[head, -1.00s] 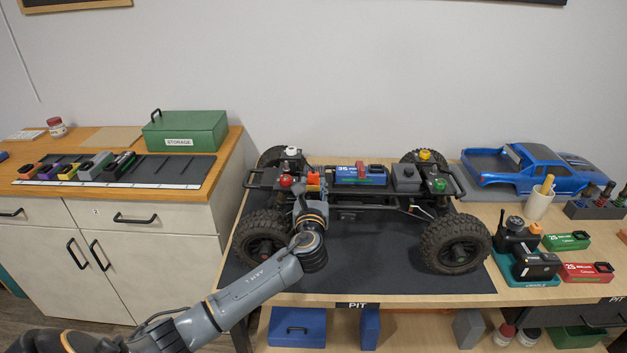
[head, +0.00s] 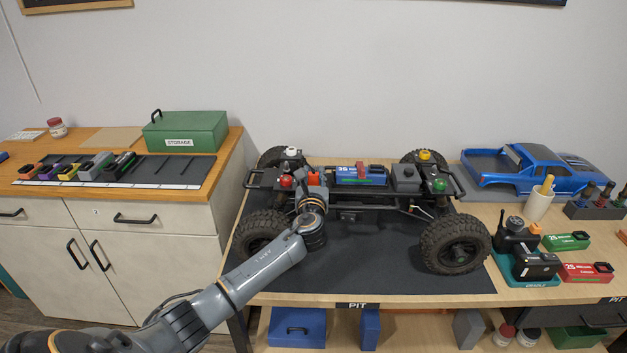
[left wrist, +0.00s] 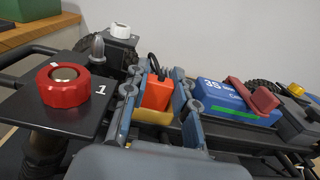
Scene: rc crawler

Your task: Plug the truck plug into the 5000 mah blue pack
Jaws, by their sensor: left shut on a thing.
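The orange truck plug (left wrist: 157,93), with a dark cable behind it, is between the fingers of my left gripper (left wrist: 158,82), which is shut on it. In the head view the plug (head: 315,178) shows small and partly hidden by the gripper (head: 313,184). The blue pack (left wrist: 226,103) lies in the truck to the right of the plug, apart from it. In the head view the pack (head: 347,174) sits mid-chassis; its printed capacity is too blurred to read. My right gripper is not in view.
A red block (left wrist: 260,98) is on the pack's right part. A red knob (left wrist: 64,85) marked 1 stands left of the gripper. The truck's wheels (head: 455,243) rest on a black mat (head: 365,265). Green (head: 567,241) and red packs (head: 588,272) lie at the right.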

